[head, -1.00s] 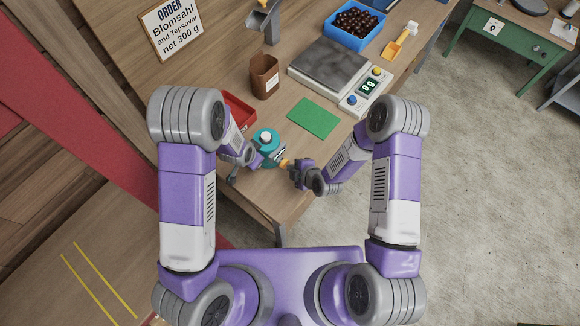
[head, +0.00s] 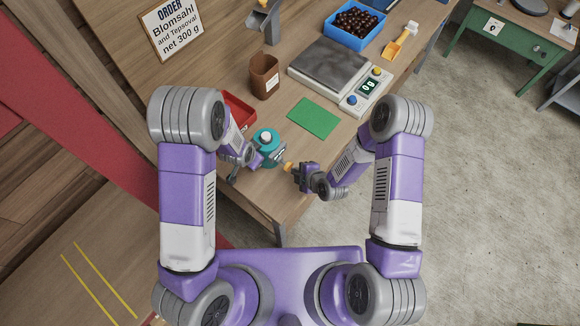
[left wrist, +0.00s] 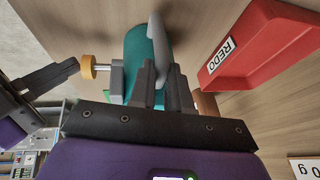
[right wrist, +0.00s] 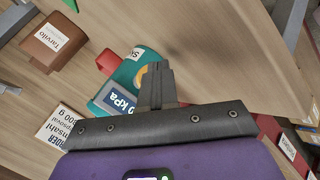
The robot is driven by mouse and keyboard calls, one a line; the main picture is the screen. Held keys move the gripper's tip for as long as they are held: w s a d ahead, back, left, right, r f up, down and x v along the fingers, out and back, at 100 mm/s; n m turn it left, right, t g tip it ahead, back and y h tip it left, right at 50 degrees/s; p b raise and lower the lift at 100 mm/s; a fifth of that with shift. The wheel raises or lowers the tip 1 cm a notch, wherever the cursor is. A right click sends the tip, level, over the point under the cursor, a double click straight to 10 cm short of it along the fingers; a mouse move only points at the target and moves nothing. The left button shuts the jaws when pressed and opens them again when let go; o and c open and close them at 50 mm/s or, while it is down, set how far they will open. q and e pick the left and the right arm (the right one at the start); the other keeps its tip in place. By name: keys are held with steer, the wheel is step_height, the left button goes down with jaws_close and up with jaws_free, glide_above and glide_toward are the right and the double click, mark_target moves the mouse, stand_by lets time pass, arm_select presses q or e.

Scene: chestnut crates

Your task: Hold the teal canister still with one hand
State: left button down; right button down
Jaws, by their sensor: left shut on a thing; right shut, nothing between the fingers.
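The teal canister (head: 265,148) with a white top stands on the wooden bench. My left gripper (head: 253,161) is shut on its grey handle (left wrist: 157,50), which runs between the fingers in the left wrist view. A yellow knob (left wrist: 87,66) sticks out from the canister's side on a short metal stem. A "kPa" display (right wrist: 119,99) shows on the canister in the right wrist view; its digits are partly cut off. My right gripper (head: 293,171) is shut and empty, just right of the knob and apart from it.
A red tray marked REDO (left wrist: 265,45) stands close to the canister. A green mat (head: 314,118), a brown container (head: 264,76), a scale (head: 330,66) and a blue crate of chestnuts (head: 353,40) lie further back. The bench's near edge is close to both grippers.

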steer(key=shift+s+d, duration=0.4)
steer(key=shift+d, duration=0.05)
steer(key=shift+s+d, duration=1.65)
steer(key=shift+d, duration=0.25)
steer(key=shift+d, duration=0.1)
stand_by(1.2)
steer(key=s+d, duration=0.2)
steer(key=shift+s+d+f, duration=0.1)
steer(key=shift+s+d, duration=0.15)
steer(key=shift+d, duration=0.1)
steer(key=shift+w+a, duration=0.1)
steer(key=shift+w+a, duration=1.4)
steer(key=shift+a, duration=0.25)
steer(key=shift+w+a, duration=1.4)
steer(key=shift+a, duration=0.2)
steer(key=shift+a, duration=0.1)
